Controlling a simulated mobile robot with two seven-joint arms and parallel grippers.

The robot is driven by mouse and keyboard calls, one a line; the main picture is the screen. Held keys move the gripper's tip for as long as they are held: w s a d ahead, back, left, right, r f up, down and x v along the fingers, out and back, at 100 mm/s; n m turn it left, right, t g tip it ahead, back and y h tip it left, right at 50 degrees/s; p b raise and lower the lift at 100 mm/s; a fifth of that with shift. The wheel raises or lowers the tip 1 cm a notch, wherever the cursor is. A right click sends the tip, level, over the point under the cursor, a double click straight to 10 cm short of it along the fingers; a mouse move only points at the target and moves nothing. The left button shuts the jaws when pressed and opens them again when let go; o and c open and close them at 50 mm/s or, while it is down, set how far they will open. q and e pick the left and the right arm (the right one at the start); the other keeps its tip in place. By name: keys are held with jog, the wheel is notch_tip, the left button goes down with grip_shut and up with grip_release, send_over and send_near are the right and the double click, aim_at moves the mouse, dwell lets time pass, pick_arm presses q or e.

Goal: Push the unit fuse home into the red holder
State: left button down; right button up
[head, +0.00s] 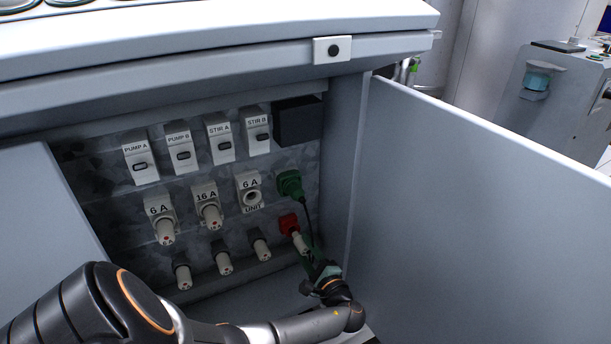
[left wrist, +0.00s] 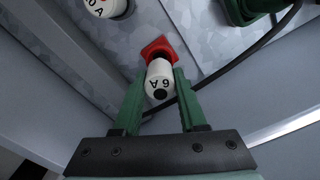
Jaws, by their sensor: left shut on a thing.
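The red holder (head: 289,224) is on the back panel inside the open cabinet, low at the right, below a green fitting. The white unit fuse (head: 300,242) points out of it, with its inner end at the holder. My left gripper (head: 305,255) is shut on the fuse. A dark gap shows between fuse body and red collar; how deep the fuse sits is hidden. My right gripper is not in view.
A green fitting (head: 289,184) with a dark cable is just above; the cable (left wrist: 238,62) passes close by my fingers. The "6 A UNIT" socket (head: 250,197) is open and empty. Several other fuses stand left. The cabinet door (head: 470,210) bounds the right.

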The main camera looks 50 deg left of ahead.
aim_at(300, 241)
pick_arm(q)
jog(key=shift+x, duration=1.6)
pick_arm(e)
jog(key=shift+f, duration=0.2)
pick_arm(q)
jog(key=shift+c, duration=1.9)
grip_release()
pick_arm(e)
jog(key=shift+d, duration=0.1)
